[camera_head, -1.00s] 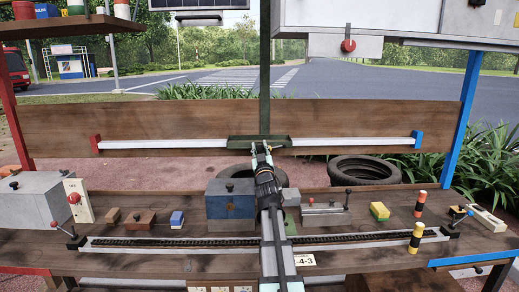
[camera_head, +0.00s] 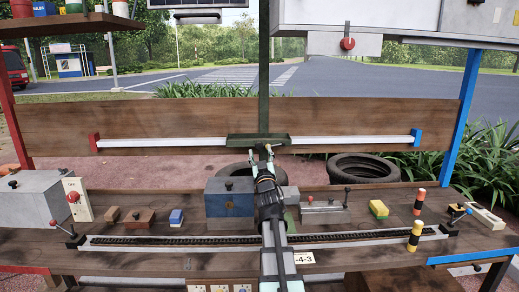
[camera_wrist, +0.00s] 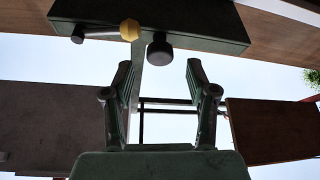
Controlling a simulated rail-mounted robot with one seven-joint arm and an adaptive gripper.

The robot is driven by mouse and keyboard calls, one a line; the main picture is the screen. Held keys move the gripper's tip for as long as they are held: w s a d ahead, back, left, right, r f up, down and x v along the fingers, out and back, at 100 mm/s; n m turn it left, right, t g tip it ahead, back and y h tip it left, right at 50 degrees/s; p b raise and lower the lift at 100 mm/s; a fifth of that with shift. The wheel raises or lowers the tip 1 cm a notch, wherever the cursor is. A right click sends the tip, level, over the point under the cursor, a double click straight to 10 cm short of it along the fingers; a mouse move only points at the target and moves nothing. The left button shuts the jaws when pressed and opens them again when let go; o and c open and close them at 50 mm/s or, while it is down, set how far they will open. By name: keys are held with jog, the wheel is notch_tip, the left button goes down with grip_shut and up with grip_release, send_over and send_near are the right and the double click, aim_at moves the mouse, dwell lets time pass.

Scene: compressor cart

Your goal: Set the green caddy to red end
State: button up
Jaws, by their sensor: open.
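The green caddy (camera_head: 240,140) sits near the middle of a white rail (camera_head: 170,142) on the upright wooden board. The rail's red end block (camera_head: 95,143) is at the left and its blue end block (camera_head: 416,138) at the right. In the wrist view the caddy (camera_wrist: 210,25) spans the top, with a black round knob (camera_wrist: 160,50) and a lever with a yellow knob (camera_wrist: 130,30) on it. My gripper (camera_wrist: 161,75) is open and empty, its fingers just short of the black knob. In the head view my gripper (camera_head: 262,150) covers part of the caddy's lower front.
A grey overhead cabinet (camera_head: 390,20) hangs at the upper right. The rail is clear on both sides of the caddy.

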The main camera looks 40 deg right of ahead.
jog(key=v, duration=0.7)
jog(key=shift+s+a, duration=0.2)
jog(key=shift+s, duration=0.05)
jog(key=shift+w, duration=0.1)
